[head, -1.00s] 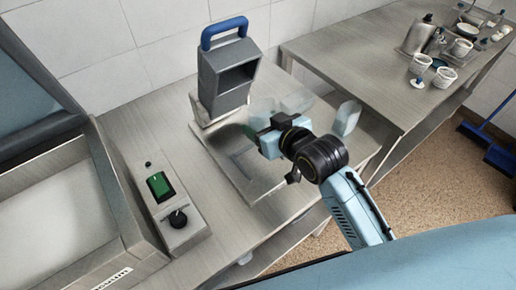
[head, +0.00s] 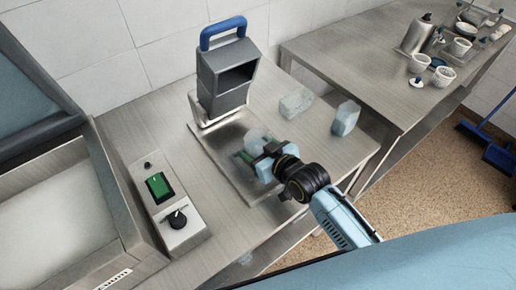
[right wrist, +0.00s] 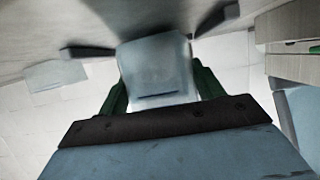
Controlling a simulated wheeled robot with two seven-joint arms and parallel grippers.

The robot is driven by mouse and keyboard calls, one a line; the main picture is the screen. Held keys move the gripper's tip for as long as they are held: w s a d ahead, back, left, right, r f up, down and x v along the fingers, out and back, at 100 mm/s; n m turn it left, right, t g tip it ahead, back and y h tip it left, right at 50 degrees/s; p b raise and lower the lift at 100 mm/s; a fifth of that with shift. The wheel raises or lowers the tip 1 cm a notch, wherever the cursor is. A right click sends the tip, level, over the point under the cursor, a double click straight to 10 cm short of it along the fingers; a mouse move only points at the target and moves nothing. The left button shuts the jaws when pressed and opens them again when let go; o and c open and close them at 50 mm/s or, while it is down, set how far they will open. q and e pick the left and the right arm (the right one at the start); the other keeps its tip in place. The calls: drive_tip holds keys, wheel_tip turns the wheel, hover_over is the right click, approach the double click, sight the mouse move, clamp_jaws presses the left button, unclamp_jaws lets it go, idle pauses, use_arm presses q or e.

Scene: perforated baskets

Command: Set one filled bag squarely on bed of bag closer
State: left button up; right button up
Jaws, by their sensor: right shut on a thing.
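The bag closer is a grey head with a blue handle (head: 222,72) standing at the back of a flat metal bed (head: 222,138). My right gripper (head: 252,152) is shut on a pale translucent filled bag (head: 258,137), over the right part of the bed in front of the head. In the right wrist view the bag (right wrist: 155,62) sits between the green fingers. I cannot tell whether its underside touches the bed. Two more filled bags, one (head: 295,102) and another (head: 345,118), stand on the table right of the bed. My left gripper is out of view.
A control box (head: 180,232) with a green switch and black knob lies left of the bed. A large grey-framed machine (head: 125,240) stands farther left. A side table (head: 372,72) at the right holds cups and a metal canister (head: 416,36).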

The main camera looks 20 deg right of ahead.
drive_tip(key=shift+r, duration=0.1)
drive_tip(key=o, duration=1.1)
drive_tip(key=shift+f, duration=0.2)
drive_tip(key=shift+r, duration=0.1)
drive_tip(key=shift+s+r, duration=0.15)
drive_tip(key=v, duration=1.1)
drive_tip(key=shift+s+d+r+p, duration=0.15)
drive_tip(key=shift+s+d+p, duration=0.1)
drive_tip(key=shift+p, duration=0.15)
